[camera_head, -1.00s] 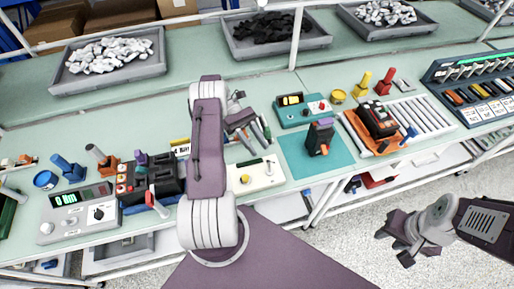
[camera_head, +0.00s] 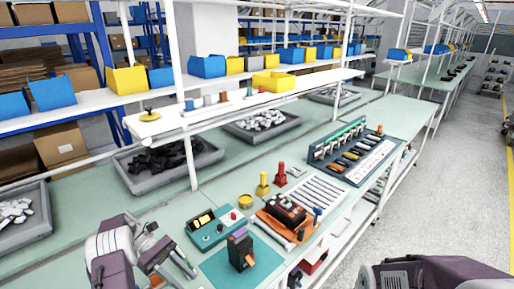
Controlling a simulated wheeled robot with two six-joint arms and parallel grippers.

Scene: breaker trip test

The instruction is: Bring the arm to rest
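My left arm comes in at the lower left, with its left gripper (camera_head: 168,262) over the bench, left of the teal meter box (camera_head: 216,228). My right arm (camera_head: 430,274) shows only as a purple and grey link at the lower right, over the floor. Its gripper is outside the view. A dark breaker (camera_head: 240,251) with an orange lever stands upright on a teal mat (camera_head: 219,270).
An orange tray (camera_head: 270,222) holds another dark device beside a white roller strip (camera_head: 318,190). Yellow (camera_head: 263,186) and red (camera_head: 281,176) posts stand behind. A rack of breakers (camera_head: 352,155) is farther right. Grey bins (camera_head: 135,181) line the back under a shelf (camera_head: 250,103). Open floor lies right.

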